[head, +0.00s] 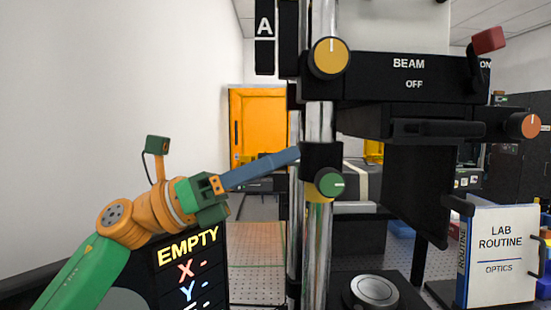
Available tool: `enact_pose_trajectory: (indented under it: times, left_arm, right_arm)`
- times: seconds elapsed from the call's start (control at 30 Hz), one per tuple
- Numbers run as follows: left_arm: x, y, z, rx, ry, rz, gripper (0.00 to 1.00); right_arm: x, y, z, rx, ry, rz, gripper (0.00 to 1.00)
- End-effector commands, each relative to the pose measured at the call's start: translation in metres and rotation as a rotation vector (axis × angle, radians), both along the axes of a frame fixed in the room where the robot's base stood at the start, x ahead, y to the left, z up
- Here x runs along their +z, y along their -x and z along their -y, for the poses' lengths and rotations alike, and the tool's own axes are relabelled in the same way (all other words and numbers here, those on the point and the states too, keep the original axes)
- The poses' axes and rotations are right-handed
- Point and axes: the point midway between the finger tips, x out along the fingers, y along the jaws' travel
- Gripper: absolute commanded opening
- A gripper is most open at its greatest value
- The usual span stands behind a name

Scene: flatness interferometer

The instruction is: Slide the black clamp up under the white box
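The black clamp (321,158) sits around the shiny vertical post (319,118), with a green knob (329,183) on its front. Above it, bare post separates it from the black housing (408,78) marked BEAM and OFF, which has a yellow knob (329,57) at the post. My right gripper is out of view.
A black screen (187,262) reading EMPTY stands below my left arm. A white LAB ROUTINE binder (503,252) stands at the right. A round metal disc (374,290) lies right of the post's foot. A black panel (417,190) hangs right of the clamp.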

Motion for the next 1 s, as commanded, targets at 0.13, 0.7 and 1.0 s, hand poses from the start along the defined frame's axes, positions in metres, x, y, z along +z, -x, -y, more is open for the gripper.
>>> enact_pose_trajectory:
  times: [0.13,0.7,1.0]
  left_arm:
    - [-0.0001,0.0,-0.0002,0.0,0.0,0.0,0.06]
    - [0.0003,0.0002,-0.0003,-0.001,0.0,0.0,0.0]
    - [0.0005,0.0002,-0.0004,-0.001,0.001,0.0,0.0]
  right_arm:
    - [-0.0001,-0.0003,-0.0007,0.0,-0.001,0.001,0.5]
    - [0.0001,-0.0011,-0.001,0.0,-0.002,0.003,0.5]
    - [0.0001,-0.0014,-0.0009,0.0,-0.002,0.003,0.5]
